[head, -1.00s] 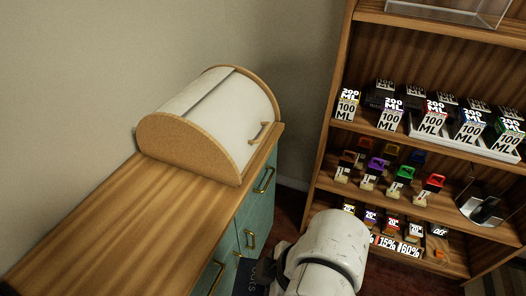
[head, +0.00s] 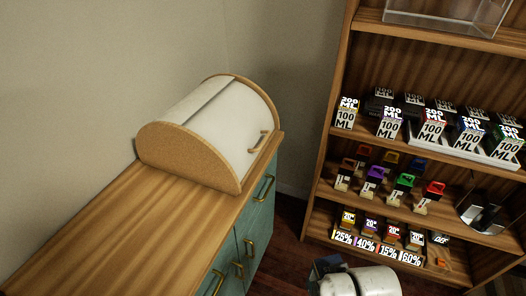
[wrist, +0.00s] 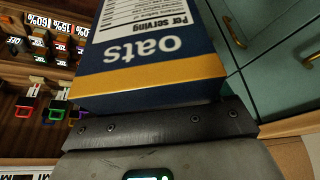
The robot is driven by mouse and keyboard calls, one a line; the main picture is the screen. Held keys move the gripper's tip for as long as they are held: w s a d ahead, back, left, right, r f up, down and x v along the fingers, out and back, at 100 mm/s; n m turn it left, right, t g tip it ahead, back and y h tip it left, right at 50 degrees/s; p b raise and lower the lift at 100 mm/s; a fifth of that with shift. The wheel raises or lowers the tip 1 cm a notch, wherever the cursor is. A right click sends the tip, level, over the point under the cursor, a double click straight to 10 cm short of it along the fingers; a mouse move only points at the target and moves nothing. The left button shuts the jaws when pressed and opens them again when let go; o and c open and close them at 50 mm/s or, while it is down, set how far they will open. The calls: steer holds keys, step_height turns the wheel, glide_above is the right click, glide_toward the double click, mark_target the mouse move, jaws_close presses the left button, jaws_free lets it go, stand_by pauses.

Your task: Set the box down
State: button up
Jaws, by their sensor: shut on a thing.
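The oats box (wrist: 155,50) is dark blue with a white upper panel and a yellow band. It fills the upper middle of the wrist view, its lettering upside down. My gripper (wrist: 160,125) is shut on it, with a dark jaw across the box's end. In the head view only a dark piece of the box (head: 325,268) shows at the bottom edge, beside my white arm. The box is held in front of the cabinet and shelf, apart from the countertop. The far jaw is hidden.
A wooden countertop (head: 110,235) over teal drawers (head: 257,215) has a clear front left part. A roll-top bread box (head: 215,130) stands at its far end. A wooden shelf unit (head: 342,215) at the right holds labelled cartons (head: 433,128), coloured clips (head: 404,188) and percent-marked items.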

steer(key=d+f+m, duration=0.1)
steer(key=w+d+f+m+h, duration=0.1)
steer(key=shift+d+f, duration=0.35)
steer(key=shift+f, duration=0.05)
steer(key=shift+s+f, duration=0.1)
steer(key=shift+w+r, duration=0.25)
steer(key=shift+w, duration=0.1)
stand_by(0.5)
steer(key=shift+s+d, duration=0.1)
steer(key=shift+d, duration=0.05)
stand_by(0.4)
